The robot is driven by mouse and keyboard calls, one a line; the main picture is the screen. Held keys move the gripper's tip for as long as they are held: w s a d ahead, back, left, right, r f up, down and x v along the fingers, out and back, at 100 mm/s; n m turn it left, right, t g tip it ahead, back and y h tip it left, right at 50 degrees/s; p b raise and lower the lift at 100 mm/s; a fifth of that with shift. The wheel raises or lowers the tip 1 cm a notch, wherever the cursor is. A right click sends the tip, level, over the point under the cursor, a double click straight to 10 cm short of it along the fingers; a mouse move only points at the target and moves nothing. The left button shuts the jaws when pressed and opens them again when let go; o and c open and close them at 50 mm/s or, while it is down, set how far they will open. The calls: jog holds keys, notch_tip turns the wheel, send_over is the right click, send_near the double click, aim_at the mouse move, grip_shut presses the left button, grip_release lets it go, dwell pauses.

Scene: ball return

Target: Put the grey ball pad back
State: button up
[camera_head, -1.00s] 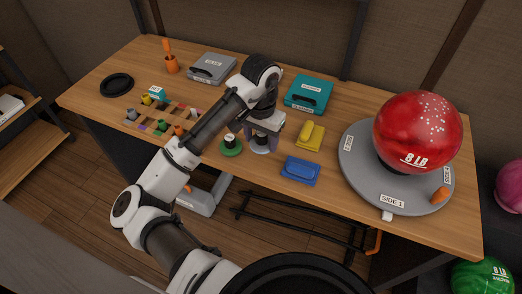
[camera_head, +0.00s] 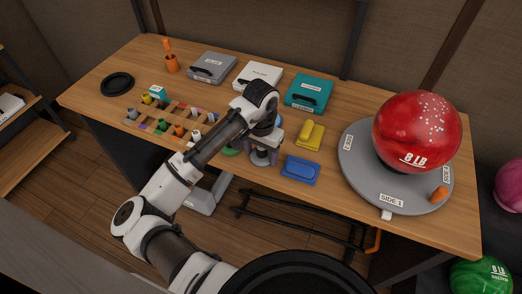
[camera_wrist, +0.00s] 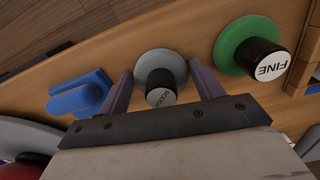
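The grey ball pad (camera_head: 258,162) is a round grey disc with a black knob on top; it stands near the front edge of the wooden table. In the wrist view the pad (camera_wrist: 160,60) lies between the fingertips, and its knob's white label is partly readable. My gripper (camera_wrist: 160,88) is open, its two purple fingers apart on either side of the knob with visible gaps. In the head view my gripper (camera_head: 264,145) is low over the pad and partly hides it. The green pad (camera_wrist: 232,45), with a knob marked FINE, is beside it.
A blue block (camera_head: 300,170) and a yellow block (camera_head: 309,135) are right of the pad. A red ball (camera_head: 417,130) sits over a large grey disc (camera_head: 362,178) at the right. A rack of small bottles (camera_head: 165,122) is at the left. Cases (camera_head: 258,75) line the back.

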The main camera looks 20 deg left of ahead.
jog(key=shift+o, duration=1.4)
notch_tip(320, 180, up, 12)
jog(key=b, duration=0.1)
jog(key=shift+r, duration=0.25)
